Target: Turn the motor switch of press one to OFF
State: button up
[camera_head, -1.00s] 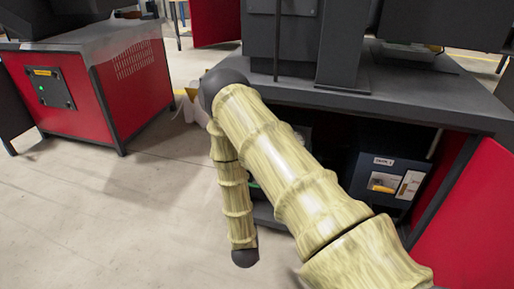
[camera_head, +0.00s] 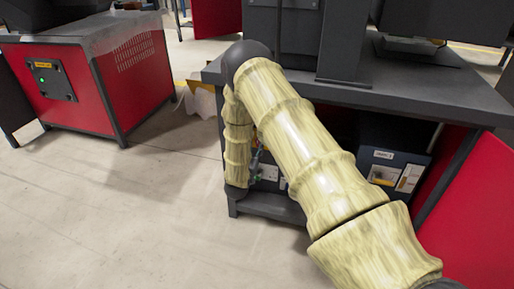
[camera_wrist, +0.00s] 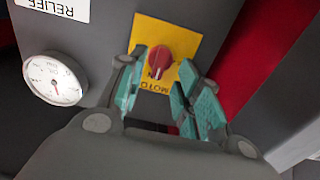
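In the wrist view the motor switch (camera_wrist: 158,60) is a red rotary knob on a yellow plate (camera_wrist: 180,38) with upside-down lettering that reads like "MOTOR" and part of "ON". The plate sits on a grey panel. My gripper (camera_wrist: 163,70) is open, its teal fingers to either side of the knob in the picture. I cannot tell whether they touch it. The knob's pointer appears to aim down in the picture toward the "ON" lettering. In the head view my arm hides the switch and most of the gripper, near the underside of the grey bench (camera_head: 430,90).
A round white gauge (camera_wrist: 52,78) and a white "RELIEF" label (camera_wrist: 60,8) are left of the switch. A red panel (camera_wrist: 255,45) is on the right. Under the bench stands a dark labelled unit (camera_head: 393,165). A red cabinet (camera_head: 75,85) stands left, with open floor before it.

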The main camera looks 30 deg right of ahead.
aim_at(257, 144)
jog(key=shift+b+x, duration=0.35)
jog(key=shift+x, duration=1.45)
jog(key=c, duration=0.6)
jog(key=shift+c, duration=0.2)
jog(key=shift+p, duration=0.3)
